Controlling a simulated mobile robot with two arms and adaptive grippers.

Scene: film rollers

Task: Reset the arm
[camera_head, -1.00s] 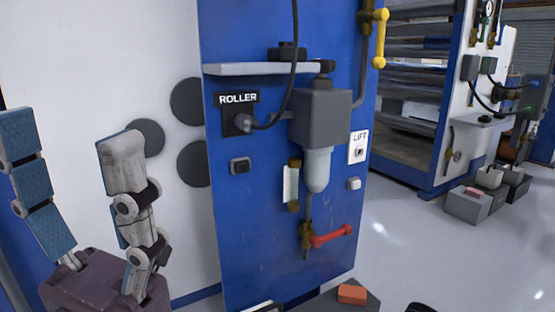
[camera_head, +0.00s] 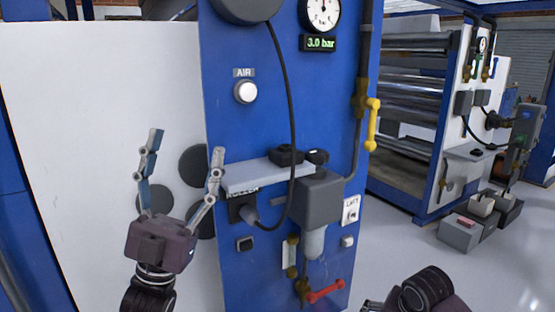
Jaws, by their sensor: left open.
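My left gripper (camera_head: 184,165) stands upright in front of the white panel, left of the blue panel (camera_head: 330,85). Its two fingers are spread apart with nothing between them. The left fingers overlap the dark round discs behind in the picture; I see no grip on anything. Part of my right arm (camera_head: 425,290) shows at the bottom edge, right of centre. Its fingers are not visible.
The blue panel bears a gauge (camera_head: 321,14), a 3.0 bar display (camera_head: 320,43), an AIR button (camera_head: 246,92), a grey shelf (camera_head: 255,176), a filter unit (camera_head: 318,200), a red lever (camera_head: 326,291) and a yellow lever (camera_head: 372,125).

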